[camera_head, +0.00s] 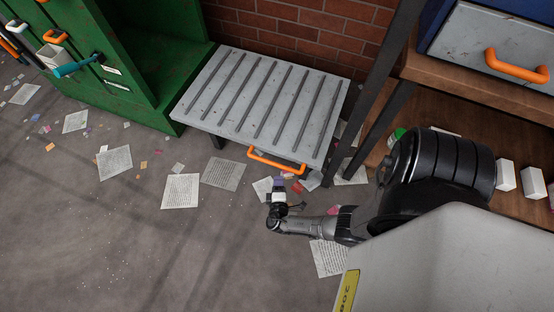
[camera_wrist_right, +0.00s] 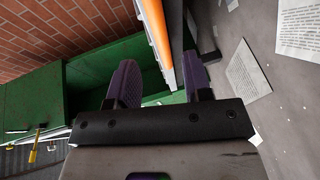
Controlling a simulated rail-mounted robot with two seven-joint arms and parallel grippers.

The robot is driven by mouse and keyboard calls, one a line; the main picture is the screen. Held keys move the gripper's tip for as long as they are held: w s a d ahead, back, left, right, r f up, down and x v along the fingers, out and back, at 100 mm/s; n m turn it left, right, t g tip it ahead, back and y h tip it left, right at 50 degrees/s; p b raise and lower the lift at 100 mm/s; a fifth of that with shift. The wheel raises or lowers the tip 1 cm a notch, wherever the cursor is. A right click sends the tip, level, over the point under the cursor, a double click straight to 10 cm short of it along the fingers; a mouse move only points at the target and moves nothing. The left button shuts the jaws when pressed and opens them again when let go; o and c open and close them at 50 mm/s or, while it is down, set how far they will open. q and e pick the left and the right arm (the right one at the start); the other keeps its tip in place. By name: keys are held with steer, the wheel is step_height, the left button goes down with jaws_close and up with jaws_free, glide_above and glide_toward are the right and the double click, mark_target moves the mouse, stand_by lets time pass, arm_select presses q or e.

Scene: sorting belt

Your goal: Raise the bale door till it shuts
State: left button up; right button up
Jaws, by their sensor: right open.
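The bale door (camera_head: 262,100) is a grey ribbed panel, lying lowered and roughly flat beside the green cabinet. Its orange handle (camera_head: 277,161) is on the near edge. My right gripper (camera_head: 280,184) is just on the near side of the handle, low by the door's edge. In the right wrist view the fingers (camera_wrist_right: 160,66) are apart, and the orange handle (camera_wrist_right: 157,35) shows in the gap between them; I cannot tell if they touch it. Nothing is gripped. My left gripper is not in view.
The green cabinet (camera_head: 130,65) stands left of the door, a brick wall (camera_head: 290,35) behind. A wooden bench (camera_head: 450,85) with a dark leg and a grey drawer (camera_head: 490,45) with an orange handle is at right. Papers (camera_head: 181,191) litter the open floor in front.

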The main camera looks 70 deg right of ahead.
mark_target(276, 163)
steer(key=b+x, duration=0.2)
steer(key=x, duration=0.7)
steer(key=shift+w+d+b, duration=0.15)
steer(key=shift+w+b, duration=0.05)
steer(key=shift+b, duration=0.2)
steer(key=shift+w+d, duration=0.15)
steer(key=shift+w, duration=0.05)
steer(key=shift+s, duration=0.1)
steer(key=shift+c, duration=0.3)
steer(key=c, duration=0.7)
jaws_close()
